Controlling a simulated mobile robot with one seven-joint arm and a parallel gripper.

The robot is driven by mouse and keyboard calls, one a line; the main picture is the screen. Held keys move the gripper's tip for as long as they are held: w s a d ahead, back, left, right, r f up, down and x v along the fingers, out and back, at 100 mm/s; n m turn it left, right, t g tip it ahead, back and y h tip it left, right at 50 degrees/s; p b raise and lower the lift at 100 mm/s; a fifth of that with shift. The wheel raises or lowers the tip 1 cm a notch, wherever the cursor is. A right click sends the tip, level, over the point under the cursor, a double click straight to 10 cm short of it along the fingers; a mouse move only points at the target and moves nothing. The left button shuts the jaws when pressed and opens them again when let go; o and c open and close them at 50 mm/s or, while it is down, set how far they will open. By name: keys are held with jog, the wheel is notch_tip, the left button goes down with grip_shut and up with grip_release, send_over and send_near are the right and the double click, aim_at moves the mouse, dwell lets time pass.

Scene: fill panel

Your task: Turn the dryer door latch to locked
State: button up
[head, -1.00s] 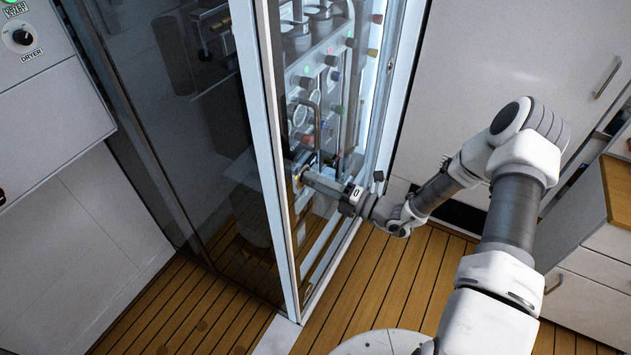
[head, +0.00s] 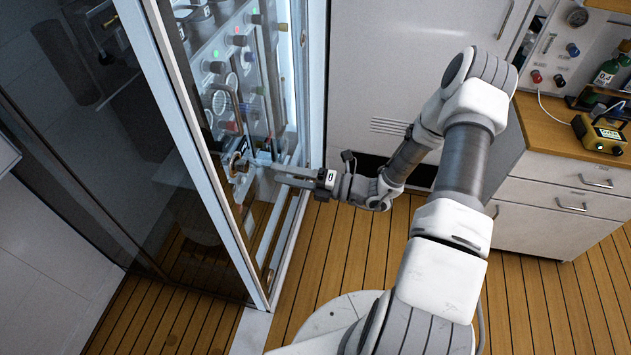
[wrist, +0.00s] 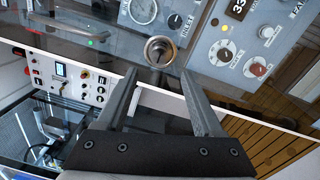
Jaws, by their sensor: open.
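In the wrist view a round metal knob with a dark centre and a short stem (wrist: 160,50) stands on the glass panel; it looks like the door latch. It sits just beyond and between the two fingertips of my gripper (wrist: 160,74). My gripper is open and holds nothing; a gap shows between fingers and knob. In the head view my gripper (head: 270,172) points left at the glass cabinet front, near a small round metal part (head: 238,165) that seems to be the same latch. Whether the latch is turned to locked cannot be read.
The cabinet's pale door frame (head: 190,110) stands left of my gripper. Behind the glass are valves, gauges and pipes (head: 235,60). A wooden-topped counter (head: 555,125) with a yellow meter (head: 600,133) stands at the right. Wooden floor (head: 345,235) is clear below the arm.

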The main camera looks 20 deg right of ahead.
jog(key=v, duration=0.8)
jog(key=shift+d+b, duration=0.2)
jog(key=shift+b, duration=0.15)
jog(key=shift+s+r, duration=0.1)
jog(key=s+a+r+n+g+h, duration=0.4)
jog(key=r+n, duration=0.3)
jog(key=n, duration=0.4)
jog(key=s+a+r+n+g+h, duration=0.2)
jog(key=s+r+n+g+h, duration=0.15)
jog(key=r+n+g, duration=0.45)
jog(key=s+d+r+n+t+h, duration=0.3)
jog(key=s+r+n+t+h, duration=0.5)
jog(key=n, duration=1.2)
notch_tip(320, 180, up, 4)
jog(key=shift+s+d+f+h, duration=0.15)
jog(key=shift+s+d+h, duration=0.2)
jog(key=shift+s, duration=0.65)
